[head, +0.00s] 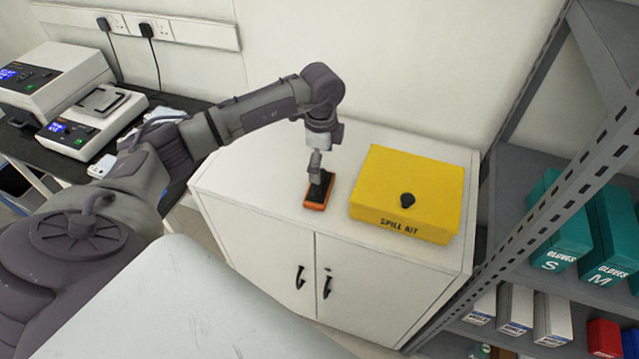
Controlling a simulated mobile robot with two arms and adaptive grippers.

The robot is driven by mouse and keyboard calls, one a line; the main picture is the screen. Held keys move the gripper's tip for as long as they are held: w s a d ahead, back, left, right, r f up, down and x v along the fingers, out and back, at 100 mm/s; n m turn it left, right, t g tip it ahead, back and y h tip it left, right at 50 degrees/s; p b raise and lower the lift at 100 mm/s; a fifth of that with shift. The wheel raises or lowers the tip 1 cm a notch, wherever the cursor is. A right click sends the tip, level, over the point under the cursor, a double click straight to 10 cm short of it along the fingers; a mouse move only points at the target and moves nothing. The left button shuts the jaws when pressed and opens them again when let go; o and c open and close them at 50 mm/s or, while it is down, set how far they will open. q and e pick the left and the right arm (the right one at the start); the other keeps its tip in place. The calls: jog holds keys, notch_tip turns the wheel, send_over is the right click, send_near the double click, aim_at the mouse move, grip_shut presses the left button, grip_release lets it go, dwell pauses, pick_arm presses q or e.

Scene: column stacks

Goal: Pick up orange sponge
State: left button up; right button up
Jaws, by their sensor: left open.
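The orange sponge (315,206) lies flat on top of the white cabinet (246,184), near its front edge and left of the yellow box. It looks orange along its sides and dark on top. My left gripper (318,180) points down from above, with its fingers right over the sponge. The gripper is open and hides part of the sponge's top. I cannot tell whether the fingertips touch it. My right gripper is not in view.
A yellow spill kit box (418,181) with a black knob stands just right of the sponge. A grey metal shelf with glove boxes (557,230) stands at the right. Lab devices (92,122) sit on a black bench at the left. The cabinet top left of the sponge is clear.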

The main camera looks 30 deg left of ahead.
aim_at(322, 175)
pick_arm(q)
jog(key=shift+s+d+f+p, duration=0.1)
jog(key=shift+d+f+p, duration=0.05)
jog(key=shift+f+p, duration=0.4)
notch_tip(322, 175, down, 4)
jog(key=shift+s+d+r+p, duration=0.1)
jog(key=shift+p, duration=0.5)
jog(key=shift+f, duration=0.35)
jog(key=c, duration=1.2)
